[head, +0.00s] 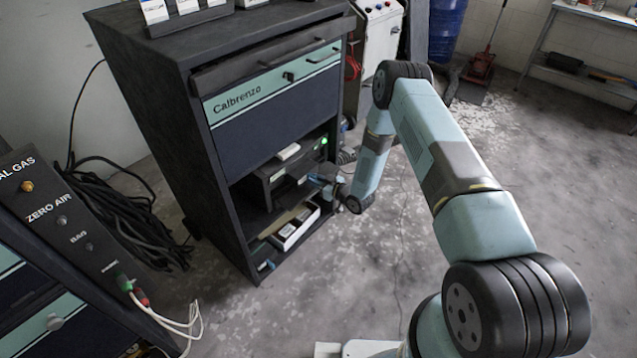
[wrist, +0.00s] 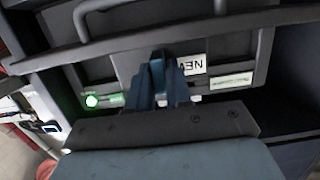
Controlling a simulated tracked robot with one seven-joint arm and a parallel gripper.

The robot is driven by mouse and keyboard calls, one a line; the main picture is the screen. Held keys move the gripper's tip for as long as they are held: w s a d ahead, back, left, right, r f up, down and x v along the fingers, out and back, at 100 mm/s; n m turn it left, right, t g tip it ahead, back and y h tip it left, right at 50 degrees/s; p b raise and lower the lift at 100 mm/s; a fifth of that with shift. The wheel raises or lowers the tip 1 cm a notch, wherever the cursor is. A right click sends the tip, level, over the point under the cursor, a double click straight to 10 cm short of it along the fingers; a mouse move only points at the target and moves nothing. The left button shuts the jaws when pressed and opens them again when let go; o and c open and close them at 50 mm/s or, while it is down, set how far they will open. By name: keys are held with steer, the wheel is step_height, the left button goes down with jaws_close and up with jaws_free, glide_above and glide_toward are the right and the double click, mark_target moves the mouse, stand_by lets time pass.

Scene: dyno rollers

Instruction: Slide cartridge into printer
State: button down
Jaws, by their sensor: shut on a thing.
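The printer (head: 285,168) is a dark box with a green light, on a shelf of the open cabinet in the head view. Its front (wrist: 235,72) fills the upper part of the wrist view, with the green light at left. My gripper (wrist: 160,88) has its blue fingers shut on the cartridge, whose label (wrist: 193,65) reads NEW upside down. The cartridge is at the printer's front, partly hidden behind the fingers. I cannot tell how deep it sits. In the head view my gripper (head: 325,184) is at the printer front; the cartridge is not clear there.
The cabinet (head: 232,150) has its upper drawer front above the printer and side walls around it. A tray with a white item (head: 296,230) lies on the shelf below. A dark bar (wrist: 200,28) crosses the wrist view. Open floor lies to the right.

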mark_target(298, 169)
steer(key=shift+r+x, duration=0.3)
steer(key=shift+x, duration=1.3)
steer(key=shift+r+x, duration=0.3)
steer(key=shift+x, duration=1.3)
steer(key=shift+r+x, duration=0.3)
steer(key=shift+x, duration=1.25)
steer(key=c, duration=1)
jaws_free()
steer(key=shift+w+a, duration=0.1)
steer(key=shift+o, duration=0.2)
